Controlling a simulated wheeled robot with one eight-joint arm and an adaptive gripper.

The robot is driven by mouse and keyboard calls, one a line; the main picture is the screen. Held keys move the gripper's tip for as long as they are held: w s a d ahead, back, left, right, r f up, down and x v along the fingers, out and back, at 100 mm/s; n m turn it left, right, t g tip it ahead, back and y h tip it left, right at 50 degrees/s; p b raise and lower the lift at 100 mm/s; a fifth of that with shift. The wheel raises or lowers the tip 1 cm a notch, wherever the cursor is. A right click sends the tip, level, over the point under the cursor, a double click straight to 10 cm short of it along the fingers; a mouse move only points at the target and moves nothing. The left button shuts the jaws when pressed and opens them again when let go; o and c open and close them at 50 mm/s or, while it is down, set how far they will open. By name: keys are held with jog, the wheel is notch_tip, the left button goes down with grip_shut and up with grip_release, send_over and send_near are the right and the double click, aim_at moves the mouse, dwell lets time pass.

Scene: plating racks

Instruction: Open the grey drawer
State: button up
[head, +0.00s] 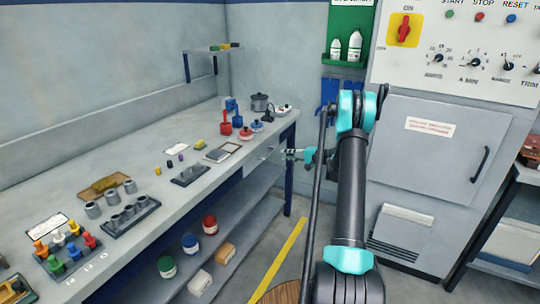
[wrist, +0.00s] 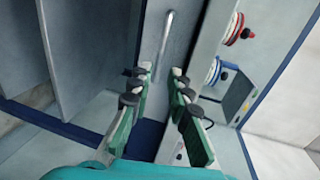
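The grey drawer (head: 266,154) is set under the far right end of the workbench. In the wrist view its grey front (wrist: 152,32) carries a slim metal bar handle (wrist: 166,42). My gripper (head: 290,154) is just to the right of the drawer in the head view. In the wrist view my gripper (wrist: 157,77) is open, its green, dark-tipped fingers apart with nothing held. The handle's lower end lies in line with the gap between the fingertips. I cannot tell whether the handle is between them in depth. The drawer looks shut.
The workbench (head: 150,185) holds racks, cups and coloured parts. Its lower shelf (head: 235,240) holds several jars. A grey cabinet (head: 430,150) with a control panel stands on the right. Red (wrist: 234,30) and blue (wrist: 214,70) round items sit on the benchtop near my gripper.

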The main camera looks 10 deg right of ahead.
aim_at(270, 153)
jog(key=x, duration=1)
jog(key=shift+s, duration=0.1)
grip_shut()
